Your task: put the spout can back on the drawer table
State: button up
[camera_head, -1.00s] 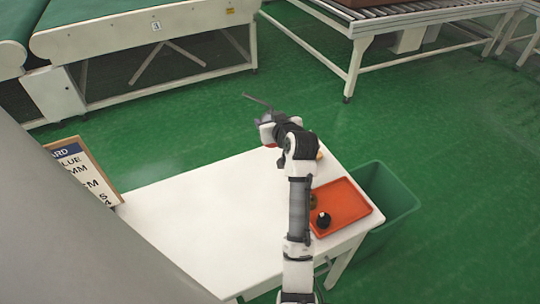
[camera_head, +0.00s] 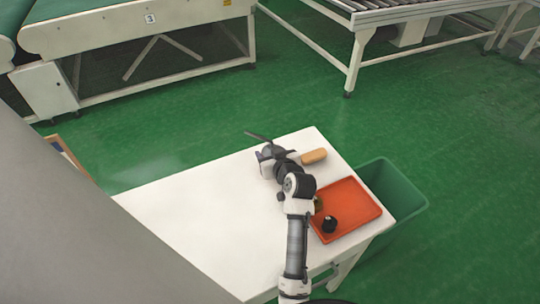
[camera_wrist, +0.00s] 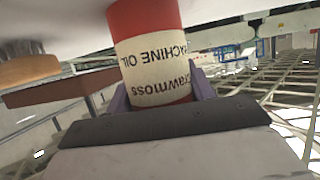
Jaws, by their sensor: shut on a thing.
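My gripper (camera_head: 266,160) is shut on the spout can, low over the far part of the white table (camera_head: 200,205). In the head view the can is mostly hidden by my gripper, and its thin dark spout (camera_head: 258,136) points to the upper left. In the wrist view the red can (camera_wrist: 150,55) sits between the fingers, with a cream label reading "MACHINE OIL" upside down. The pale table surface runs along the top of that view close to the can's end; I cannot tell whether they touch.
An orange tray (camera_head: 345,205) with a black knob-like item (camera_head: 330,224) lies right of my arm. A wooden-handled brush (camera_head: 314,157) lies just right of the gripper. A green bin (camera_head: 395,195) stands beyond the table's right edge. The table's left part is clear.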

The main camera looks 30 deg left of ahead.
jog(key=shift+r, duration=0.2)
jog(key=shift+f, duration=0.2)
jog(key=o, duration=1.2)
jog(key=shift+r, duration=0.25)
jog(key=b+v, duration=0.2)
jog(key=v, duration=1)
jog(key=shift+f, duration=0.15)
